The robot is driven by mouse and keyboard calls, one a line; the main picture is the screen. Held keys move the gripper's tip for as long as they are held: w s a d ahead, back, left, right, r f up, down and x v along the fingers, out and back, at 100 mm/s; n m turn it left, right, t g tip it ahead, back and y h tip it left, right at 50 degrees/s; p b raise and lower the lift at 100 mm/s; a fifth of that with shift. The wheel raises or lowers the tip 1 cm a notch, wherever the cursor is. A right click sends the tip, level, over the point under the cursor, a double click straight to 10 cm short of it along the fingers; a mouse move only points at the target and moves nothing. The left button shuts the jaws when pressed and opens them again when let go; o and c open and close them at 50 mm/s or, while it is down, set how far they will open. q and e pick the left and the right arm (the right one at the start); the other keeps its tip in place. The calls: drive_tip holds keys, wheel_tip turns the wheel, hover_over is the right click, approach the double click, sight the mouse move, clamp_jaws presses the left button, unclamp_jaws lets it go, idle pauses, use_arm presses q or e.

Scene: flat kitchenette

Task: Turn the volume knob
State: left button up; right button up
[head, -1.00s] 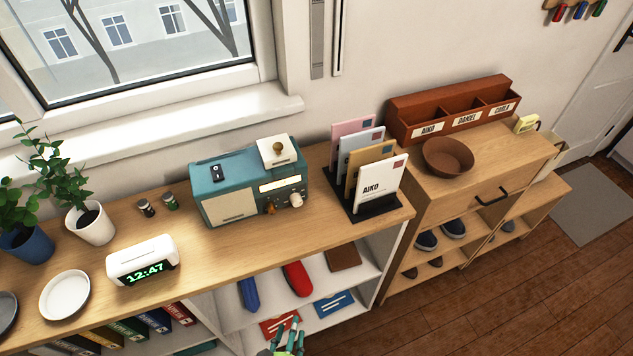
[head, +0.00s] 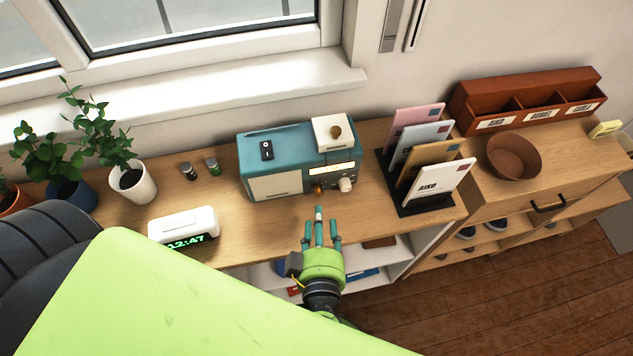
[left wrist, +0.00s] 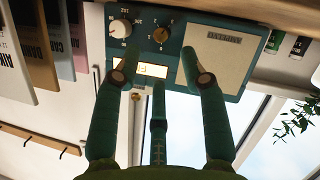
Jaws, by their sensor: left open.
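A teal radio (head: 270,150) with a cream speaker panel stands on the wooden shelf top. Its front has a white knob (head: 346,184) at the right, an orange-brown knob (head: 318,187) beside it and a lit display (head: 332,169). In the left wrist view, upside down, the white knob (left wrist: 120,28) has a numbered scale and the brown knob (left wrist: 160,35) has small marks; which is volume is not certain. My left gripper (head: 320,222) is open and empty, just in front of the radio, its three fingers (left wrist: 160,70) spread toward the front. No contact with either knob shows.
A letter rack (head: 425,208) with envelopes stands right of the radio. A white clock (head: 184,228), two small jars (head: 200,168) and potted plants (head: 132,184) are to the left. A brown bowl (head: 513,156) sits farther right. My green arm covers the lower left.

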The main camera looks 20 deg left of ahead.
sight(318, 194)
use_arm(q)
drive_tip(key=shift+w+a+f+b, duration=0.1)
drive_tip(key=shift+w+a+b, duration=0.25)
drive_tip(key=shift+w+a, duration=0.25)
drive_tip(key=b+x, duration=0.2)
drive_tip(key=x, duration=0.2)
drive_tip(key=shift+w+d+f, duration=0.1)
drive_tip(key=shift+w+f, duration=0.05)
drive_tip(key=shift+w, duration=0.1)
drive_tip(key=shift+w+a+f+b, duration=0.1)
drive_tip(key=shift+w+a+b, duration=0.2)
drive_tip(key=shift+w, duration=0.25)
use_arm(e)
drive_tip(key=f, duration=0.3)
drive_tip(key=shift+s+a, duration=0.1)
drive_tip(key=shift+s, duration=0.1)
use_arm(q)
clamp_jaws()
use_arm(e)
drive_tip(key=shift+w, duration=0.25)
